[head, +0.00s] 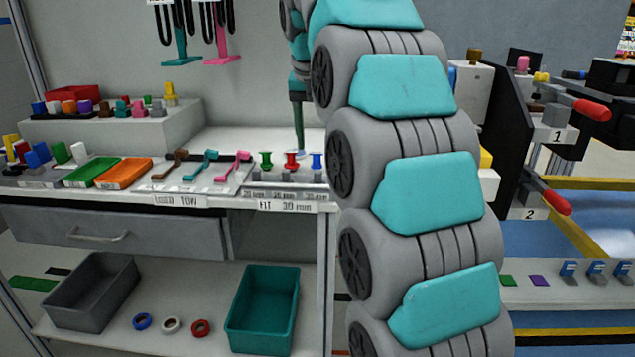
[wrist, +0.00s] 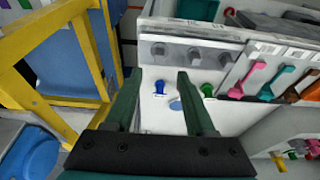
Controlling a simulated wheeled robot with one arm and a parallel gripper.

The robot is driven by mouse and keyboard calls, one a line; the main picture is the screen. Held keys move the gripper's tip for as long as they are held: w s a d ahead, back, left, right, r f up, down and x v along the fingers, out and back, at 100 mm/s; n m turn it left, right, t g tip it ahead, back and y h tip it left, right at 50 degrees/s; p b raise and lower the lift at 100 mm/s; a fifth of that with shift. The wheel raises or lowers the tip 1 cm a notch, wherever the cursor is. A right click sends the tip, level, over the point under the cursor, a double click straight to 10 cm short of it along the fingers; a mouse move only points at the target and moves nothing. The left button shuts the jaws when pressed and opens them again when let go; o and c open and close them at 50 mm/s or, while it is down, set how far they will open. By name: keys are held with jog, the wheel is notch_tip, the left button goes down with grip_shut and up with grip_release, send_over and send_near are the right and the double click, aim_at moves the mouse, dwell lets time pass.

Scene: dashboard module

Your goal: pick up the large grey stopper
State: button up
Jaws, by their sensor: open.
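Several grey knob-like pieces, seemingly grey stoppers, sit in a row on a grey strip in the wrist view: a left one (wrist: 158,48), a middle one (wrist: 193,56) and a right one (wrist: 225,61). I cannot tell surely which is the large one. My gripper (wrist: 158,77) is open and empty, fingers pointing toward the bench. In the wrist view a blue stopper (wrist: 160,88) shows between the fingers, and the left grey piece lies just beyond the tips. A green stopper (wrist: 208,90) is right of the fingers. In the head view the gripper (head: 299,146) is behind the colored stoppers.
A red stopper (head: 291,160) stands between the green and blue ones. Pink (head: 236,166), teal and brown tools lie beside them. A yellow frame (wrist: 84,50) stands left in the wrist view. My arm covers the head view's middle. White bench around the fingers is mostly clear.

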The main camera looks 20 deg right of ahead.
aim_at(318, 172)
jog(key=shift+b+x, duration=1.25)
jog(key=shift+x, duration=2.6)
jog(key=shift+d, duration=0.1)
grip_shut()
